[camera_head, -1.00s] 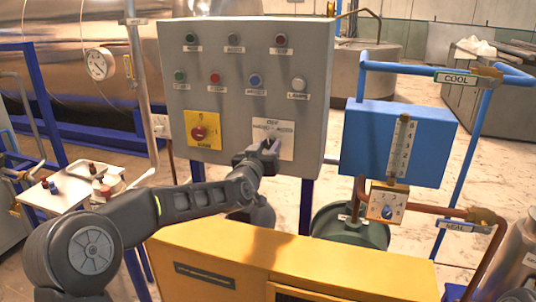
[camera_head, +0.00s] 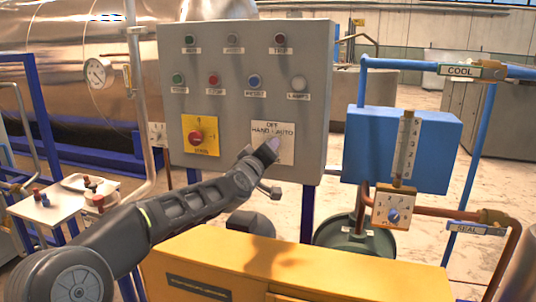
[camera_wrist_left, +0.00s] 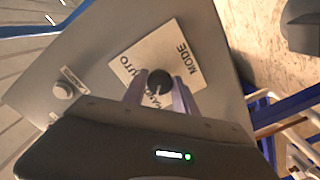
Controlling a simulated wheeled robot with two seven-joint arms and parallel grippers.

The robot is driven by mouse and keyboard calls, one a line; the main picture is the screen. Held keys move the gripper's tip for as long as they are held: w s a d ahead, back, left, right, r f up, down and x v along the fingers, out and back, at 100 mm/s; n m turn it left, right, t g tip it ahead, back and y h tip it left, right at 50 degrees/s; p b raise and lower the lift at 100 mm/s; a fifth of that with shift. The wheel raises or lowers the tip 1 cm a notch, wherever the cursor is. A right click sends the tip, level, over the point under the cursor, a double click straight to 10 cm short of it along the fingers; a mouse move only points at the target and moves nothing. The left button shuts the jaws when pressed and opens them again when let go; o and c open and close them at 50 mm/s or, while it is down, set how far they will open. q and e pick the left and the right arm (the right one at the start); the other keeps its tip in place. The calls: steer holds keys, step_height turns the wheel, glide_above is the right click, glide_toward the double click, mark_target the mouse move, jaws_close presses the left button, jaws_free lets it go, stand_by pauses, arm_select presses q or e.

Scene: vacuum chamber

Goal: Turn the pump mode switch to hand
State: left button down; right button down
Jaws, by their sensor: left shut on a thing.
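The pump mode switch is a dark round knob (camera_wrist_left: 158,83) on a white plate marked OFF, HAND and AUTO (camera_head: 262,130). The plate is at the lower right of the grey control panel (camera_head: 238,112). In the left wrist view the plate (camera_wrist_left: 185,38) appears turned, with MODE readable and HAND partly covered. My left gripper (camera_head: 270,147) is at the plate with its fingers on either side of the knob. It is shut on the knob in the left wrist view (camera_wrist_left: 158,96). The knob's pointer direction cannot be made out. My right gripper is not in view.
A yellow-plated red rotary switch (camera_head: 196,137) is left of the mode plate, with several buttons and lamps above. A blue box with a gauge (camera_head: 385,150) and pipes stands right. A yellow cabinet (camera_head: 300,265) is in front, below my left arm. A small table (camera_head: 60,212) stands left.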

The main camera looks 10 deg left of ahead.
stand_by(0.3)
arm_select(q)
steer(key=c, duration=1)
jaws_free()
steer(key=s+b, duration=0.3)
steer(key=s, duration=0.4)
steer(key=shift+s+a, duration=0.25)
steer(key=shift+s, duration=0.15)
